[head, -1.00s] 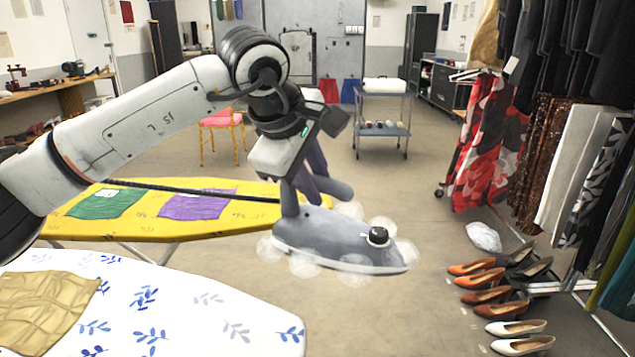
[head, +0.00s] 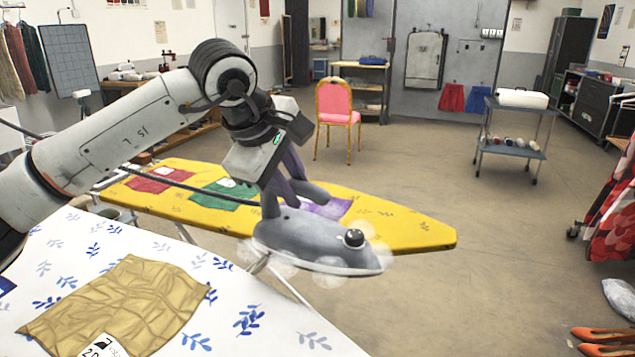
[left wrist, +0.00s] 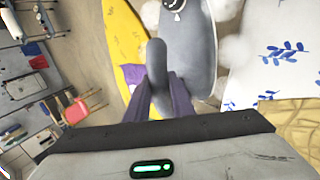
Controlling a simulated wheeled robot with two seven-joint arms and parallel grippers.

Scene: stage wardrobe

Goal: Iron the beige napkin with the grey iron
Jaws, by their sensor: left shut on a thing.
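My left gripper (head: 287,180) is shut on the handle of the grey iron (head: 310,238) and holds it in the air, to the right of the white leaf-patterned board (head: 160,240). Pale steam puffs surround the iron. The iron also shows in the left wrist view (left wrist: 187,60), its handle between the fingers. The beige napkin (head: 130,305) lies wrinkled on the white board, with a numbered tag at its near edge. It shows partly in the left wrist view (left wrist: 295,120). The iron is apart from the napkin. My right gripper is not in view.
A yellow ironing board (head: 400,228) with red, green and purple cloths stands behind the white one. A pink chair (head: 337,105), a grey cart (head: 515,135), and orange shoes (head: 603,335) stand farther off. Open floor lies to the right.

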